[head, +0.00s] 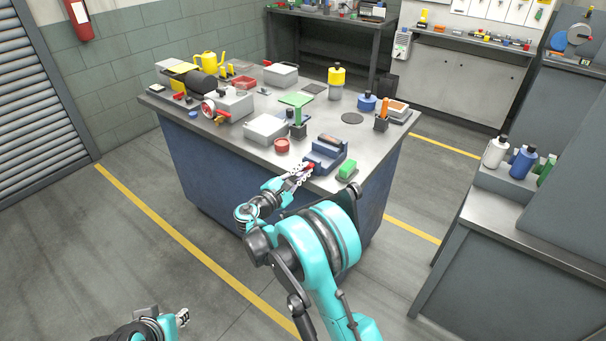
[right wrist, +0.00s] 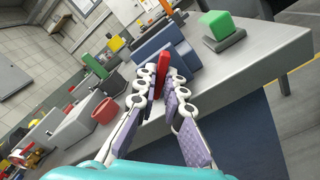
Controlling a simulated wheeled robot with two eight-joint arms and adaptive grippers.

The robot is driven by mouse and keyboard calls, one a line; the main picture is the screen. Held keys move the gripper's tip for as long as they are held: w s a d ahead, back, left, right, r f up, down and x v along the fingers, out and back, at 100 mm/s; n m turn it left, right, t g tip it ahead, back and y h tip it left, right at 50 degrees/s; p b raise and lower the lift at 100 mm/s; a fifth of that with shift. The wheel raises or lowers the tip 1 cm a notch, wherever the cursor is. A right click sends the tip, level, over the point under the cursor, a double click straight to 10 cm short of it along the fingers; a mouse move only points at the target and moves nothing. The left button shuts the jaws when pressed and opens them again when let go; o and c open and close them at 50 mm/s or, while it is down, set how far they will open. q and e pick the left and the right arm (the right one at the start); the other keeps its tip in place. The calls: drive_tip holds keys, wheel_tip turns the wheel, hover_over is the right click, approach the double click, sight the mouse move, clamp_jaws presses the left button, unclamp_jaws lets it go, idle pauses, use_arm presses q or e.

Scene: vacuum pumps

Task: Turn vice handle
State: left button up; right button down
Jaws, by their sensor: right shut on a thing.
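A blue vice (head: 328,152) stands near the front corner of the grey workbench. It also shows in the right wrist view (right wrist: 165,50). Its red handle (head: 310,167) points toward me; in the right wrist view the red handle (right wrist: 162,70) is between the fingers. My right gripper (head: 298,176) is at the bench's front edge, shut on the red handle; it also shows in the right wrist view (right wrist: 162,88). My left gripper (head: 182,317) is low at the bottom left, away from the bench; its finger gap is too small to tell.
On the workbench (head: 225,132), a green block (head: 347,167) is right of the vice and a red cup (head: 282,145) left of it. A grey box (head: 265,129) and several other items stand behind. Another counter (head: 535,205) with bottles is at the right.

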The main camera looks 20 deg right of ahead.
drive_tip(key=c, duration=1.6)
unclamp_jaws()
drive_tip(key=shift+a, duration=0.1)
drive_tip(key=shift+v, duration=1)
drive_tip(key=shift+v, duration=3)
drive_tip(key=shift+c, duration=0.2)
